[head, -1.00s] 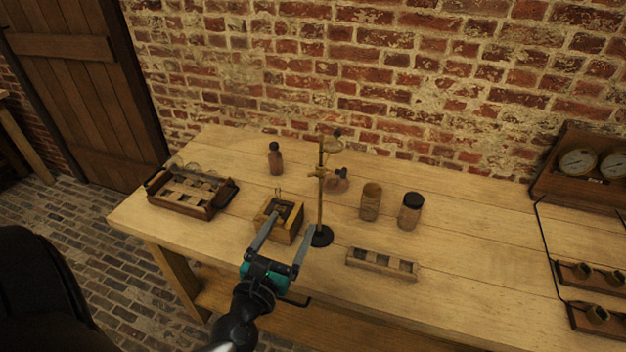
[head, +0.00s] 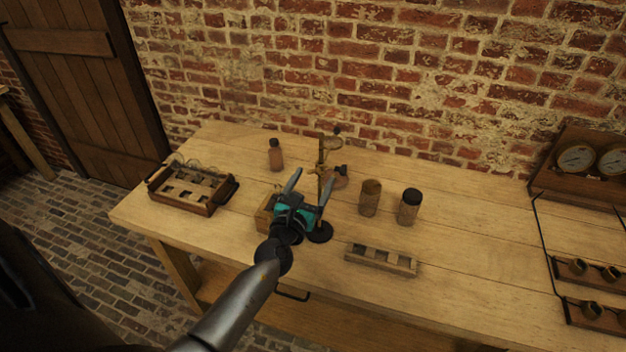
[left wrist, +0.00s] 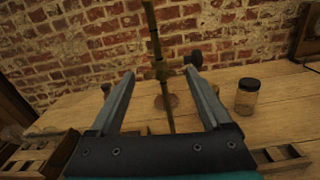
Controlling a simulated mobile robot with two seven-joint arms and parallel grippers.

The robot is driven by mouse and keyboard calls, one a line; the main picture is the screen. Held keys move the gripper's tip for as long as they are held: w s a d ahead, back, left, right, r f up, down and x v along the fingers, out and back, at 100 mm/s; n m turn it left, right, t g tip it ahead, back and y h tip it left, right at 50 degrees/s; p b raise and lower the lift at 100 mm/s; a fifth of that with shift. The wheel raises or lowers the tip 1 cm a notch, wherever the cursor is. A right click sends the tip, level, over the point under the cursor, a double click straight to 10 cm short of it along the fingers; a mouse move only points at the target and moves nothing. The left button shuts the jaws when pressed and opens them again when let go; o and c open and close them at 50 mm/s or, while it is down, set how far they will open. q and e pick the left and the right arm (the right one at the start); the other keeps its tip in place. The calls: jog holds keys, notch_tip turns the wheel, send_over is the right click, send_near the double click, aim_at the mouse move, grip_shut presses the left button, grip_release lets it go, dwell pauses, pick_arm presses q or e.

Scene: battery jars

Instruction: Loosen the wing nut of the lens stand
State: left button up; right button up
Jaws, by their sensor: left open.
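Which fitting is the wing nut is too small to tell. My left gripper (head: 312,177) is open in front of the stand, its fingers pointing at clamp height; contact cannot be told. It also shows in the left wrist view (left wrist: 160,74). My right gripper is out of view.
A wooden box (head: 264,214) stands left of the stand, partly behind my gripper. A jar (head: 370,197) and a black-lidded jar (head: 409,207) stand right. A slotted rack (head: 381,261) lies in front, a handled tray (head: 190,205) left, a brown bottle (head: 275,156) behind.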

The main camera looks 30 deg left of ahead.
pick_arm(q)
jog(key=shift+w, duration=0.25)
jog(key=shift+c, duration=0.3)
grip_shut()
